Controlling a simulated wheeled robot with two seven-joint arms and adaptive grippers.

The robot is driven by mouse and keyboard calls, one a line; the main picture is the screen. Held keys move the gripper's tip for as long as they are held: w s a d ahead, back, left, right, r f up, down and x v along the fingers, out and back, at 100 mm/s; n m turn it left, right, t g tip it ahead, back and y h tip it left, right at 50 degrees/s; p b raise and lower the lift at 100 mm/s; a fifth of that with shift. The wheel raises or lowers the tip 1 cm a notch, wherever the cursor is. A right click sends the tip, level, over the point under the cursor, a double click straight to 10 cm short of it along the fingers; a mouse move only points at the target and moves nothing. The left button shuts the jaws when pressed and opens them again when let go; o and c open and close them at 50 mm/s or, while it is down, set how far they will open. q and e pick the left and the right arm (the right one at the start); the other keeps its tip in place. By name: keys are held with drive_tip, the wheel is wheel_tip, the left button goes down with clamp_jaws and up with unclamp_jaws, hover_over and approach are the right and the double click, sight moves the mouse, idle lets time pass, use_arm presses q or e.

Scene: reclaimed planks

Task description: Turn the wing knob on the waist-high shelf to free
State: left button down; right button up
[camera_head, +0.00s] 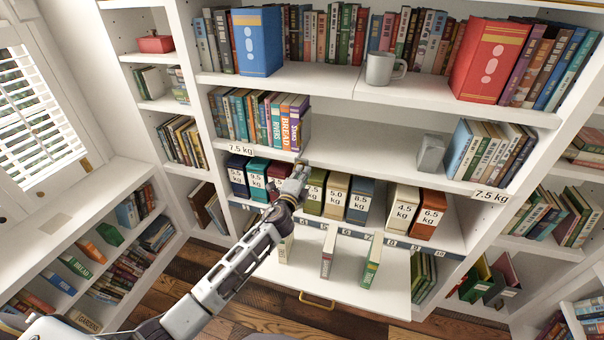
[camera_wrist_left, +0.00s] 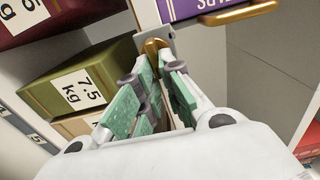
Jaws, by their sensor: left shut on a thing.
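The wing knob (camera_wrist_left: 153,45) is a brass piece in front of a grey plate (camera_wrist_left: 170,40), seen at the fingertips in the left wrist view. A brass bar (camera_wrist_left: 238,13) reaches from the plate to the right, across the foot of a purple book (camera_wrist_left: 190,9). My left gripper (camera_wrist_left: 155,66) is shut on the knob, and its green-padded fingers hide part of it. In the head view my left gripper (camera_head: 297,176) is at the front edge of the waist-high shelf (camera_head: 350,165), below the books at its left end. My right gripper is not in view.
Weight-labelled boxes, such as the olive 7.5 kg box (camera_wrist_left: 75,85), stand on the shelf below, close to my left gripper. Thin books stand on a pulled-out board (camera_head: 345,285) lower down. A grey block (camera_head: 431,153) stands right of the clear middle shelf stretch.

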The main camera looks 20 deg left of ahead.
use_arm(q)
drive_tip(key=shift+f, duration=0.1)
idle(0.3)
drive_tip(key=c, duration=1.6)
unclamp_jaws()
drive_tip(key=shift+o, duration=0.2)
drive_tip(key=shift+s, duration=0.15)
drive_tip(key=s, duration=1.1)
drive_tip(key=shift+s+a, duration=0.25)
drive_tip(key=shift+s, duration=0.1)
